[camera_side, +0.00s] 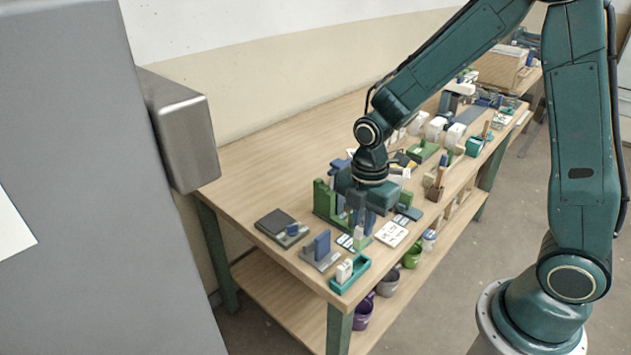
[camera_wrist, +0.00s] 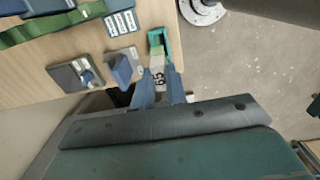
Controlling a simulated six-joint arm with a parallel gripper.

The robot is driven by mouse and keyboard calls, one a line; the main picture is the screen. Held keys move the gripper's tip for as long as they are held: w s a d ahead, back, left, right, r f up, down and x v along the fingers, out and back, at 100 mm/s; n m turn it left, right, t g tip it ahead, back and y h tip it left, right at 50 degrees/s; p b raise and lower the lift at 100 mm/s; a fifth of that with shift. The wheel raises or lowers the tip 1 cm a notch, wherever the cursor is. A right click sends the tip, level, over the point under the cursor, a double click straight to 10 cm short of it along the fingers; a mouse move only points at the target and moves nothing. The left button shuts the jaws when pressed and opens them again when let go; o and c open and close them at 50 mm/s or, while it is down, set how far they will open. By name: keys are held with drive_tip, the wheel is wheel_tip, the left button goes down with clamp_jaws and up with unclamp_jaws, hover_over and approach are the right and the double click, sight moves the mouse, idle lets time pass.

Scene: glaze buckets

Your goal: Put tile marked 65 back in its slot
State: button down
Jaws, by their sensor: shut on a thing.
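The tile marked 65 (camera_wrist: 158,77) is pale, with dark digits that read upright along its face in the wrist view. My gripper (camera_wrist: 160,88) is shut on it, one blue-grey finger on each side. In the side view my gripper (camera_side: 360,212) points down over the front part of the bench, and a pale tile end (camera_side: 358,234) shows below it. A small teal tray (camera_side: 349,274) stands at the near bench corner; it also shows beyond the tile in the wrist view (camera_wrist: 167,42). I cannot tell which slot is the tile's own.
A blue block on a grey base (camera_side: 321,246), a dark flat device (camera_side: 277,224) and a green stand (camera_side: 324,203) are close by. A white card (camera_side: 391,235) lies to the right. The bench (camera_side: 255,165) is clear at the back left.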

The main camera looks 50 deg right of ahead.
sight(361, 246)
drive_tip(key=shift+f, duration=0.2)
drive_tip(key=shift+f, duration=3.2)
drive_tip(key=shift+f, duration=0.35)
drive_tip(key=c, duration=1.3)
unclamp_jaws()
drive_tip(key=shift+c, duration=0.2)
drive_tip(key=shift+r, duration=0.1)
drive_tip(key=shift+r, duration=3.45)
